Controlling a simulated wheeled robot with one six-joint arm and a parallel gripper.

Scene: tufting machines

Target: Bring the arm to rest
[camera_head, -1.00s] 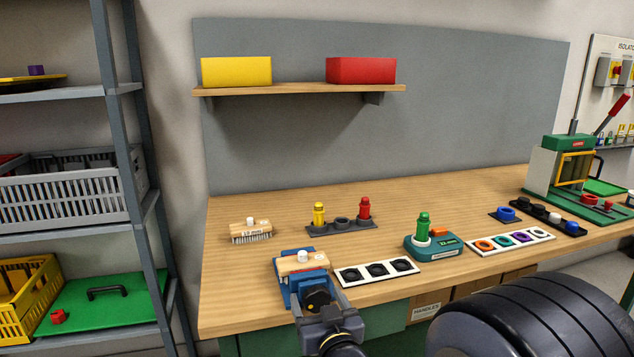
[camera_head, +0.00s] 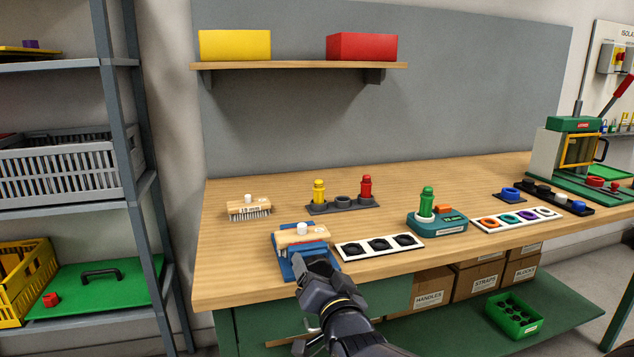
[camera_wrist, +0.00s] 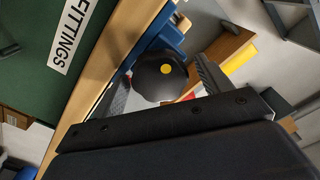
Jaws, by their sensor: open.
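My gripper (camera_wrist: 162,74) is open in the wrist view, with its two fingers apart. A black round knob with a yellow centre (camera_wrist: 166,70) shows between them; whether the fingers touch it I cannot tell. The knob belongs to a blue fixture (camera_head: 285,268) at the bench's front edge, which also shows in the wrist view (camera_wrist: 158,36). A wooden brush with a white knob (camera_head: 301,235) lies on the fixture. In the head view my dark arm (camera_head: 335,305) reaches up to the fixture's front and hides the knob; the fingers are not clear there.
The wooden bench (camera_head: 235,278) holds a second brush (camera_head: 248,208), a white tray with black rings (camera_head: 379,247), a teal device with a green piece (camera_head: 437,222) and a green press (camera_head: 575,160). A shelf (camera_head: 300,66) hangs above. A grey rack (camera_head: 135,130) stands left.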

